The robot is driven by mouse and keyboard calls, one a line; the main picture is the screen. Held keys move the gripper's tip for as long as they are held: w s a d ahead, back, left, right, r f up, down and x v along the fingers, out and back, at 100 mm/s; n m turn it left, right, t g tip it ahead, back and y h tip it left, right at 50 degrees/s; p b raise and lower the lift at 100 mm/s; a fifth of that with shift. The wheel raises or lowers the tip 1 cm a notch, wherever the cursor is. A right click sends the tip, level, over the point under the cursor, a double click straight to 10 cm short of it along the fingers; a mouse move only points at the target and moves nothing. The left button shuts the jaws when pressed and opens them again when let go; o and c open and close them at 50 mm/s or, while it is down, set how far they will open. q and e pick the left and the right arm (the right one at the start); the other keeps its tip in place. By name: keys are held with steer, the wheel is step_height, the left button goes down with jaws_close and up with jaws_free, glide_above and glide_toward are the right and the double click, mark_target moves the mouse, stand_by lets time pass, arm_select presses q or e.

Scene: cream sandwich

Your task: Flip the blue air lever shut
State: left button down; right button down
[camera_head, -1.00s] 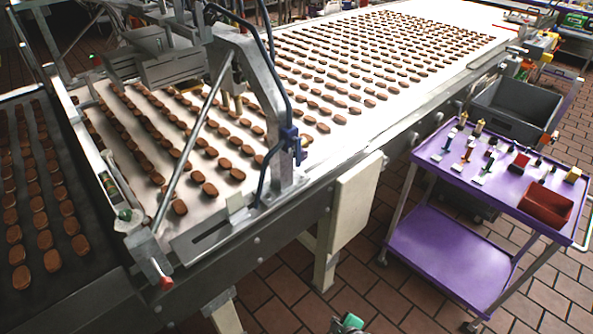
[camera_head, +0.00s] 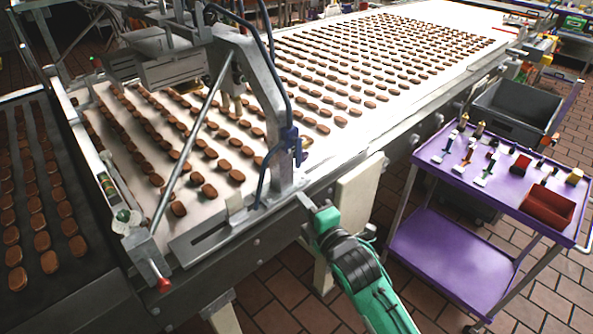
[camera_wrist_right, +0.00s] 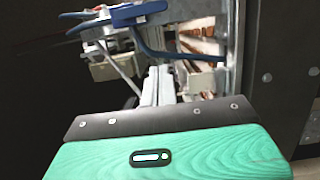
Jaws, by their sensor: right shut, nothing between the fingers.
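The blue air lever (camera_head: 291,138) is on the grey upright of the frame over the conveyor, beside a blue hose. In the right wrist view the blue lever (camera_wrist_right: 140,13) shows at the top, beyond the fingers and left of centre. My right gripper (camera_head: 306,203) is below the lever and slightly to its right, in front of the conveyor's side, apart from the lever. In the wrist view its fingers (camera_wrist_right: 164,86) are together with nothing between them. My left gripper is in neither view.
The conveyor belt (camera_head: 345,140) carries rows of brown biscuits. A cream box (camera_head: 357,192) hangs on the conveyor's side near my right arm. A purple cart (camera_head: 445,262) with small parts and a red bin (camera_head: 548,207) stands at the right. Tiled floor lies open between.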

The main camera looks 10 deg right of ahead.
mark_target(296, 152)
steer(key=shift+w, duration=0.1)
steer(key=w+p, duration=0.4)
steer(key=w, duration=0.7)
steer(key=shift+w+a+p, duration=0.2)
steer(key=shift+a+p, duration=0.05)
steer(key=shift+p, duration=0.15)
steer(key=shift+d+f, duration=0.1)
steer(key=shift+w+n+b, duration=0.15)
steer(key=shift+n+b, duration=0.15)
steer(key=shift+b, duration=0.05)
